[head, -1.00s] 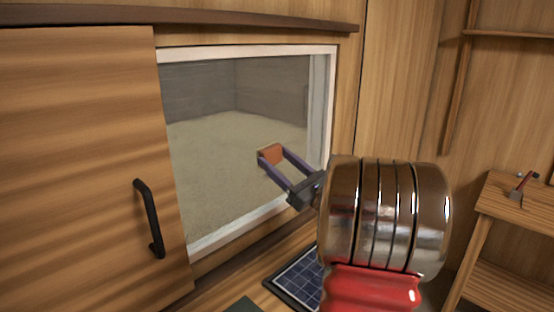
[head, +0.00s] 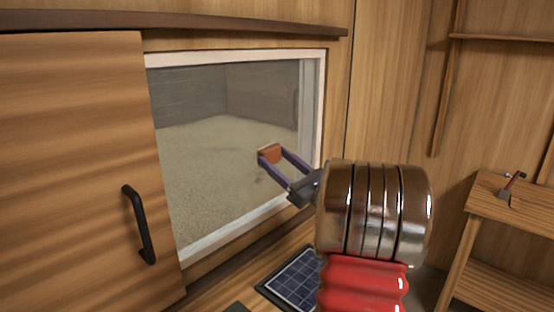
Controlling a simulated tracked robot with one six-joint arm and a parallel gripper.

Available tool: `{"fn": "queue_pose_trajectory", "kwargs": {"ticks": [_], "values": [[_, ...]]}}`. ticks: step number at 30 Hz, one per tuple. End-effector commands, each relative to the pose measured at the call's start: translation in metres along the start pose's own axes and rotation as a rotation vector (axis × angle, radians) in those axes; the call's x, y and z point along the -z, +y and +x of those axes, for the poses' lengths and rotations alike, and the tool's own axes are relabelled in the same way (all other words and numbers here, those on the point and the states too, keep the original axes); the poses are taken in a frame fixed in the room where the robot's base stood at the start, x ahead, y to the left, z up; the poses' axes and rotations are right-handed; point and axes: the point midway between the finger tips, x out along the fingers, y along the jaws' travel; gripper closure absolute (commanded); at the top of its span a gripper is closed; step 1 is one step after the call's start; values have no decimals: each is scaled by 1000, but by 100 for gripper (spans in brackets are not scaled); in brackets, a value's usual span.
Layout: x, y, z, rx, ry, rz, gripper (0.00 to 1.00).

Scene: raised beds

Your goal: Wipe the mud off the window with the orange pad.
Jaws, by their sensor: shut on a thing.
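The window (head: 215,110) has a white frame and sits in the wooden wall at centre left. Sandy ground and a grey wall show through the glass. A faint darker smudge (head: 259,180) shows near the pad; I cannot tell whether it is mud or a shadow. My gripper (head: 273,160) is shut on the orange pad (head: 270,153), one purple finger on each side. The pad is in front of the glass, right of its middle; I cannot tell whether it touches.
A wooden sliding panel (head: 75,170) with a black handle (head: 139,225) stands left of the window. A dark blue gridded panel (head: 295,278) lies below. A wooden bench (head: 520,210) with a red-handled tool (head: 512,187) stands at the right.

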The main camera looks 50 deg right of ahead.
Motion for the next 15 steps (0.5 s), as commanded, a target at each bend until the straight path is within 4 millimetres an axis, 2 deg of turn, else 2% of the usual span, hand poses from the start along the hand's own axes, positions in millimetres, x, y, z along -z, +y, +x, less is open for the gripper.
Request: {"fn": "queue_pose_trajectory", "kwargs": {"ticks": [15], "values": [[2,-7,1,2,4,0,61]]}}
